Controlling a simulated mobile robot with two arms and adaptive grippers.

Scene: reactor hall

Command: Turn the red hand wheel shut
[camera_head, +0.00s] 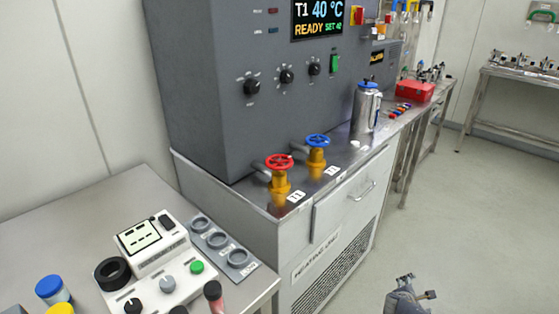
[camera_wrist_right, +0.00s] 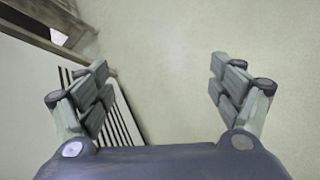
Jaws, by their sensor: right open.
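The red hand wheel (camera_head: 279,161) sits on a yellow valve body on the steel ledge of the grey heating unit, in the middle of the head view. A blue hand wheel (camera_head: 317,141) on a similar yellow valve stands just right of and behind it. Small white labels lie in front of both valves. My right gripper (camera_head: 415,290) is low at the bottom right of the head view, well apart from the red wheel. In the right wrist view its two fingers (camera_wrist_right: 160,90) are spread wide with nothing between them. My left gripper is not in view.
A steel flask (camera_head: 366,107) and a red box (camera_head: 415,91) stand further along the ledge and bench. A white instrument (camera_head: 153,262) and a grey tray with round wells (camera_head: 222,247) sit on the left table. The floor (camera_head: 470,210) at right is clear.

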